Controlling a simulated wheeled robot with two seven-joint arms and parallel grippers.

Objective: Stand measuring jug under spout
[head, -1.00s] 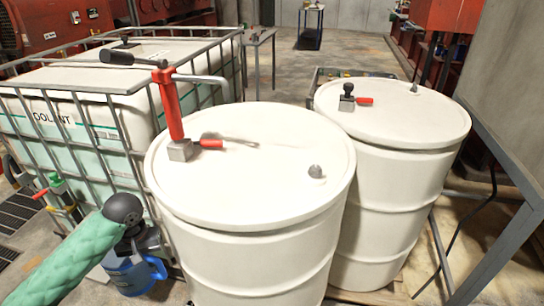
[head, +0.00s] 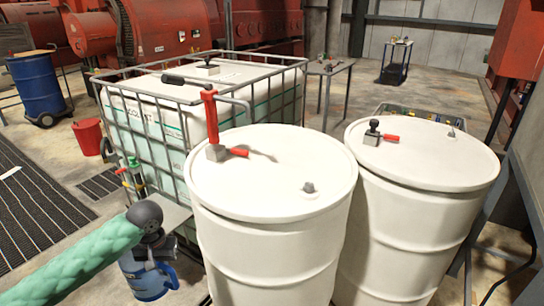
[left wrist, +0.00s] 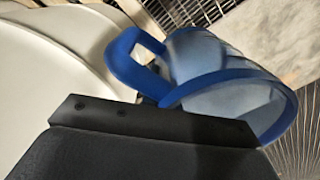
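A translucent measuring jug with blue rim and handle (head: 148,280) hangs from my left gripper (head: 156,254), low and left of the near white drum. The left wrist view shows the jug (left wrist: 225,85) close up, tilted in the picture; its handle reaches behind the dark gripper body, which hides the fingertips. A red hand pump (head: 211,120) stands on the near drum, with a bent grey spout pipe (head: 236,102) at its top. The caged white tank has a small tap with green and red parts (head: 130,175), left of and above the jug. My right gripper is not in view.
Two white drums, the near one (head: 270,185) and the far one (head: 425,165), stand close together. The caged tank (head: 150,115) is behind left. A red bucket (head: 88,137) and a blue barrel (head: 38,88) stand left. Floor grates (head: 35,205) lie on open floor at left.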

